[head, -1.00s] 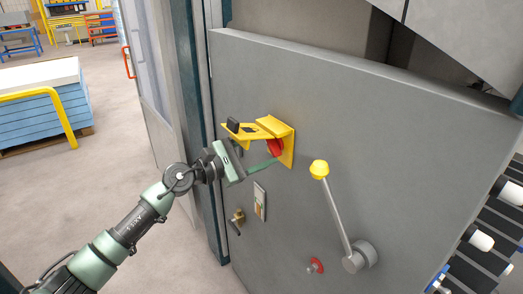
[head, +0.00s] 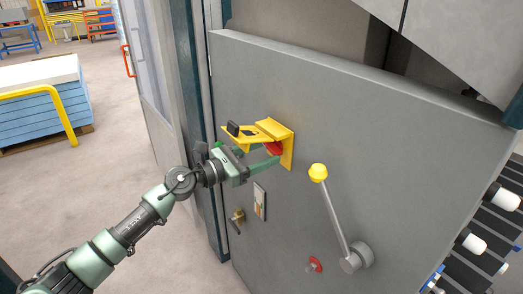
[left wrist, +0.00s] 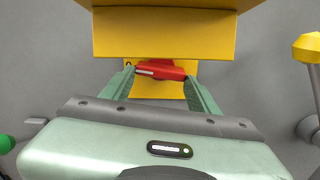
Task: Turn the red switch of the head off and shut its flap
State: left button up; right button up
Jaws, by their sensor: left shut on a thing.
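The red switch (head: 274,148) sits on a yellow plate on the grey machine panel. In the left wrist view the switch (left wrist: 165,73) lies nearly level, with a white mark at its left end. Its yellow flap (head: 252,131) is open and sticks out from the panel above the switch; in the left wrist view the flap (left wrist: 165,35) fills the top. My left gripper (head: 266,156) is below the flap and shut on the switch, one finger at each end. The fingers partly hide the switch in the head view. My right gripper is not in view.
A lever with a yellow knob (head: 318,172) stands to the right of the switch. A small red knob (head: 315,264) is lower on the panel. A key-like brass handle (head: 238,215) and a small plate (head: 259,201) are below my left gripper. Free floor lies left.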

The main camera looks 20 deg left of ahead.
pick_arm(q)
jog(key=shift+n, duration=0.8)
jog(key=shift+p, duration=0.3)
jog(key=o, duration=1.1)
jog(key=shift+s, duration=0.15)
jog(key=b+v, duration=0.3)
jog(key=v, duration=0.4)
jog(key=shift+s+a, duration=0.25)
